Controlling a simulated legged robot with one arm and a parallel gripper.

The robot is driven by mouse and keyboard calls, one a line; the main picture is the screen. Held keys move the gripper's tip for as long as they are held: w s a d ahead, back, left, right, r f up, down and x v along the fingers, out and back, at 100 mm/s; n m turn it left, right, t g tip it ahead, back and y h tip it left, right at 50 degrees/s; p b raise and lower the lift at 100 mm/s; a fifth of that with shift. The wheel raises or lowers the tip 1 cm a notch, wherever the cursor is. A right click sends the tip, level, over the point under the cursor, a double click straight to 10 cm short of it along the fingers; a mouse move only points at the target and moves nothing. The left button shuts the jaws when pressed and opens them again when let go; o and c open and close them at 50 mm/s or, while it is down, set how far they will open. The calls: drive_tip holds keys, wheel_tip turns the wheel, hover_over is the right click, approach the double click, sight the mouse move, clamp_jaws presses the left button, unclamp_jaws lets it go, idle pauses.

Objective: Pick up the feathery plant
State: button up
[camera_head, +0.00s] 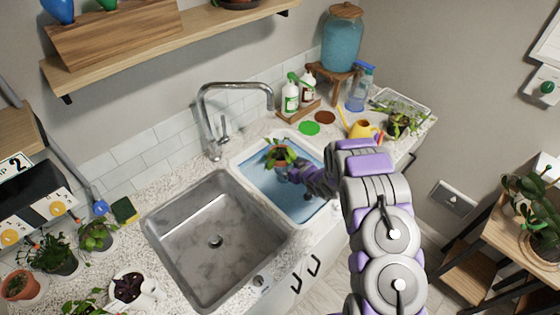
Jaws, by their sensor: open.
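A leafy green plant in a reddish-brown pot (280,155) is at the far left part of the right-hand basin, over or in the blue water. My gripper (299,172) is just to the right of this pot, open. Whether its fingers touch the pot is too small to tell. A dark green plant with fine, spiky foliage (46,250) stands in a dark pot on the counter at lower left, far from my gripper. I cannot tell for sure which plant is the feathery one.
The empty steel sink (190,255) lies left of the water basin (300,205), with a tall tap (213,120) behind. Bottles (290,97), a yellow watering can (362,129) and a planted tray (403,112) stand at the back right. More pots (97,236) crowd the lower left.

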sight(281, 160)
drive_tip(key=shift+w+f, duration=0.15)
drive_tip(key=shift+w, duration=0.25)
drive_tip(key=x, duration=0.5)
drive_tip(key=shift+s+a+b, duration=0.25)
drive_tip(key=shift+a+b, duration=0.1)
drive_tip(key=shift+w+f, duration=0.2)
drive_tip(key=shift+w, duration=0.15)
drive_tip(key=shift+d, duration=0.3)
drive_tip(key=shift+c, duration=0.5)
drive_tip(key=shift+a, duration=0.35)
drive_tip(key=c, duration=0.7)
drive_tip(key=shift+d+r, duration=0.15)
drive_tip(key=c, duration=0.6)
